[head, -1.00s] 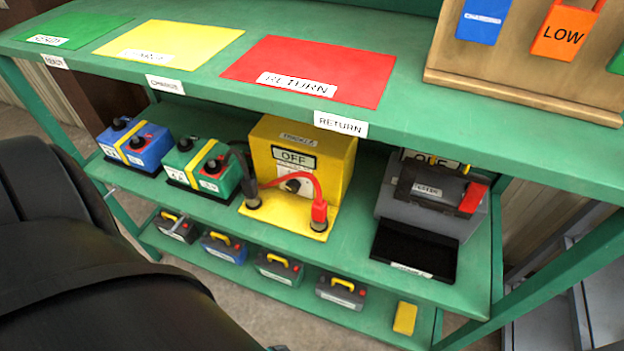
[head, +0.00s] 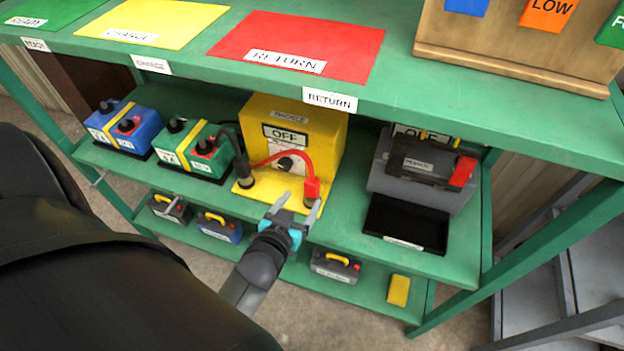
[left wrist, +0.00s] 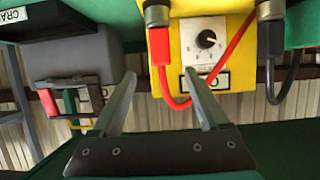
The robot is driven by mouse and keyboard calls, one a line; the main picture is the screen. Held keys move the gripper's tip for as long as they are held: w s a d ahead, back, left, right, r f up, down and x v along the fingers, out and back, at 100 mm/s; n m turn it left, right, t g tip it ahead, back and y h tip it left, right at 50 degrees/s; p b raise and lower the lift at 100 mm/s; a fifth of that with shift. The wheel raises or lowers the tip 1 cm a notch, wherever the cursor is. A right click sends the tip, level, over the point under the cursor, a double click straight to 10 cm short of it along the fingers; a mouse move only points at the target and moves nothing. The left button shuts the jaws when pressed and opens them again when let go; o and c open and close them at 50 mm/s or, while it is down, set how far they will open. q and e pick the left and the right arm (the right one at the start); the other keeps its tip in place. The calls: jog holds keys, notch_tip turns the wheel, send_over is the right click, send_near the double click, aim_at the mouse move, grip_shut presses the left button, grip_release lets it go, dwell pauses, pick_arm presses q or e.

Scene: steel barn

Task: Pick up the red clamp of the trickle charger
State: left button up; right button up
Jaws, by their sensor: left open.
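The yellow trickle charger (head: 325,135) with an OFF label stands on the green middle shelf. Its red clamp (head: 311,190) sits upright on a round post at the right of the charger's base plate, with a red cable. In the left wrist view the red clamp (left wrist: 158,45) hangs upside down, just beyond and between the finger tips. Its black clamp (head: 243,172) sits on the left post. My left gripper (head: 298,205) is open and empty, in front of the red clamp and apart from it; it also shows in the left wrist view (left wrist: 160,76). My right gripper is not in view.
Green and blue batteries (head: 190,150) (head: 124,127) stand left of the charger. A grey unit (head: 420,180) and black tray (head: 405,222) stand right. The upper shelf (head: 450,100) overhangs them. Small batteries (head: 335,265) and a yellow block (head: 398,290) are on the bottom shelf.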

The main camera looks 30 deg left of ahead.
aim_at(316, 177)
pick_arm(q)
jog(key=b+x, duration=0.1)
jog(key=x, duration=0.5)
jog(key=shift+w+a+f, duration=0.1)
jog(key=shift+w+f, duration=0.1)
jog(key=shift+w, duration=0.05)
jog(key=shift+b+x, duration=1.05)
jog(key=shift+x, duration=1.8)
jog(key=shift+a+r, duration=0.1)
jog(key=shift+r, duration=0.05)
grip_shut()
